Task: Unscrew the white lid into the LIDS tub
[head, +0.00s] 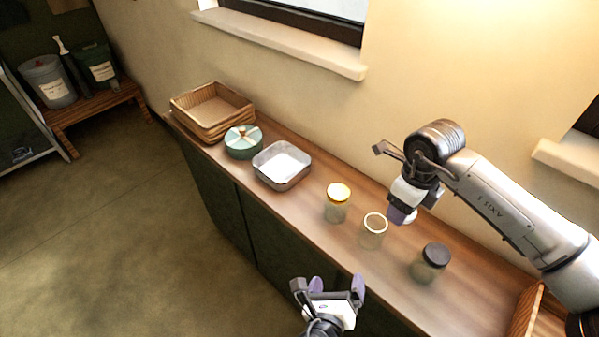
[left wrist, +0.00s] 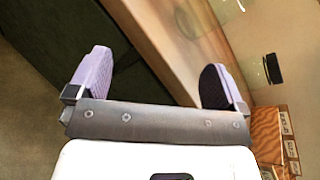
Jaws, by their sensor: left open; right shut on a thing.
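My right gripper (head: 402,213), with purple fingers, is shut on a small white lid (head: 410,216), mostly hidden by the fingers, above the counter. Below and left of it stands a glass jar (head: 373,236) with a pale rim and no lid visible on it. My left gripper (head: 336,286) is open and empty in front of the counter's front edge; its spread fingers also show in the left wrist view (left wrist: 153,78). A square metal tub (head: 283,170) with a white bottom stands further left on the counter. I cannot read any LIDS label.
A jar with a yellow lid (head: 337,205) and a jar with a black lid (head: 431,263) flank the lidless jar. A green round tin (head: 243,142) and a wicker basket (head: 212,110) stand at the counter's far left. Wall and window sill rise behind.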

